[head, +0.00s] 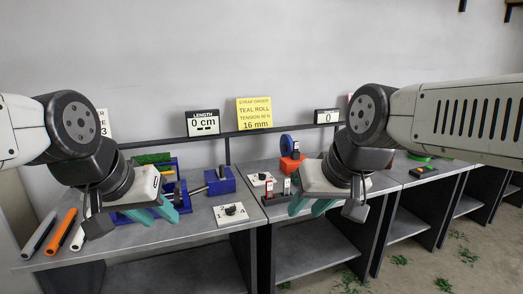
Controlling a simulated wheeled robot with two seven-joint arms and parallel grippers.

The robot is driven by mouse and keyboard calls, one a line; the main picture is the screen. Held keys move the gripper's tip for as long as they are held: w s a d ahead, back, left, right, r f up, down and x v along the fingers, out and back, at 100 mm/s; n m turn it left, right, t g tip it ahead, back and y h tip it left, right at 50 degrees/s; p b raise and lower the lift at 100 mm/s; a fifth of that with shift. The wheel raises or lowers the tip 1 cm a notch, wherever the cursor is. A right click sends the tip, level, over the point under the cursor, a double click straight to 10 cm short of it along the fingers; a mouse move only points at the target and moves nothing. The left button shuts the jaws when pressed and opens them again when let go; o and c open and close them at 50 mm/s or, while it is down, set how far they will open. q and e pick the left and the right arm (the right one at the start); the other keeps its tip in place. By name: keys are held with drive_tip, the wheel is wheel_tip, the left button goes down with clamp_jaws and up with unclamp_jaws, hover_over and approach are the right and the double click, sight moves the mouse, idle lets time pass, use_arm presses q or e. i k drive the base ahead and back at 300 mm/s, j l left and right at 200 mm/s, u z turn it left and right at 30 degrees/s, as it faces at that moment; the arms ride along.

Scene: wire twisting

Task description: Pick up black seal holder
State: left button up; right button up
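A small black holder (274,199) with upright pieces that look red and white stands on the middle table, near its front left edge. It looks like the black seal holder. My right gripper (311,208) is just to the right of it in the picture, with teal fingers apart and nothing visible between them; it hides part of the holder's right side. My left gripper (156,215) hangs over the left table, with teal fingers apart and nothing visible between them.
On the left table are a blue tool (220,181), a white switch plate (231,213), and white and orange handles (62,231) at the left. An orange block with a blue roll (290,157) stands behind the holder. A yellow sign (254,114) is at the back.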

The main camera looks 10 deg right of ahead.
sight(296, 144)
drive_tip(key=i+l+u, duration=0.6)
drive_tip(key=l+u, duration=0.15)
drive_tip(key=l, duration=0.15)
drive_tip(key=i+l, duration=0.15)
drive_tip(key=l, duration=0.2)
drive_tip(key=i+l+u, duration=0.1)
drive_tip(key=l, duration=0.25)
drive_tip(key=i+l, duration=0.2)
drive_tip(key=l, duration=0.15)
drive_tip(key=i+l, duration=0.15)
drive_tip(key=l, duration=0.25)
drive_tip(key=i+l+u, duration=0.1)
drive_tip(key=l, duration=0.25)
